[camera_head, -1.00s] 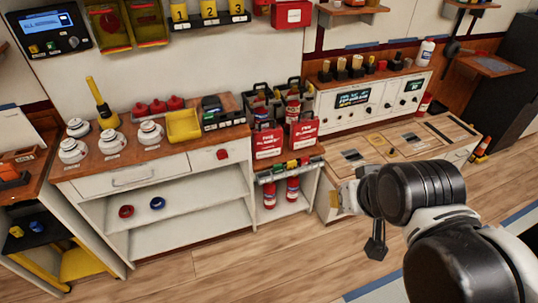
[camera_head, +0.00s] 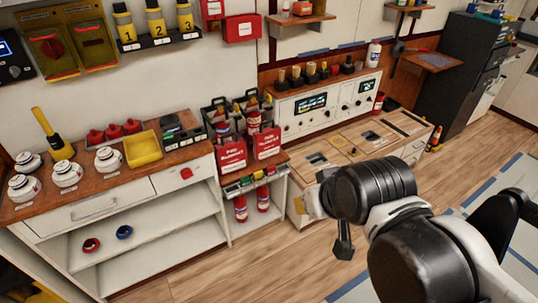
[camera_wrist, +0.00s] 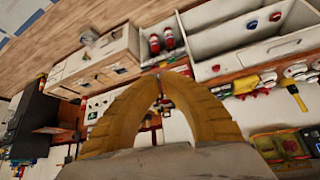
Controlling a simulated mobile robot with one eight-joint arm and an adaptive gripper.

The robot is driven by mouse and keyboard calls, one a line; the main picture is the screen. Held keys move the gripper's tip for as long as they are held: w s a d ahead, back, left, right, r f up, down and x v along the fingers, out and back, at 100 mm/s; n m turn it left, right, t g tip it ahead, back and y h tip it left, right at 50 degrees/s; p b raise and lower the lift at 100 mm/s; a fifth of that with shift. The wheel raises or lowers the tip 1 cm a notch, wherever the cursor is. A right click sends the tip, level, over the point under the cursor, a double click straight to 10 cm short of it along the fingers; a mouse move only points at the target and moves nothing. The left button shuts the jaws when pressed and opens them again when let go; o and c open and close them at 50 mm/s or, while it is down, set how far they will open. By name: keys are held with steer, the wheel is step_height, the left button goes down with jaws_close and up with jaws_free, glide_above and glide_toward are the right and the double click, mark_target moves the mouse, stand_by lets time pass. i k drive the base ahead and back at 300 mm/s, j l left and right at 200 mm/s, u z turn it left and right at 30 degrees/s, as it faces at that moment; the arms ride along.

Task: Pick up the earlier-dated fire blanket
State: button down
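Two red packs with white lettering stand side by side on the lower counter, a left one (camera_head: 232,155) and a right one (camera_head: 267,143). They may be the fire blankets; their print is too small to read, so I cannot tell any dates. A red box (camera_head: 241,28) with a small white label also hangs on the wall. My gripper (camera_head: 312,207) is right of and in front of the packs, apart from them and partly hidden by my wrist. In the wrist view my gripper's yellow fingers (camera_wrist: 160,76) meet at the tips, with nothing seen between them.
Red extinguishers (camera_head: 240,208) stand on the shelf below the packs. A yellow tray (camera_head: 143,149) and white detectors (camera_head: 67,173) sit on the left counter. A control panel (camera_head: 325,104) stands behind the right cabinet. The wooden floor (camera_head: 210,275) in front is clear.

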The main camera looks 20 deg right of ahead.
mark_target(267, 142)
steer(key=i+l, duration=0.35)
steer(key=l, duration=0.15)
steer(key=i+l, duration=0.3)
steer(key=l, duration=0.15)
steer(key=i+l, duration=0.35)
steer(key=l, duration=0.15)
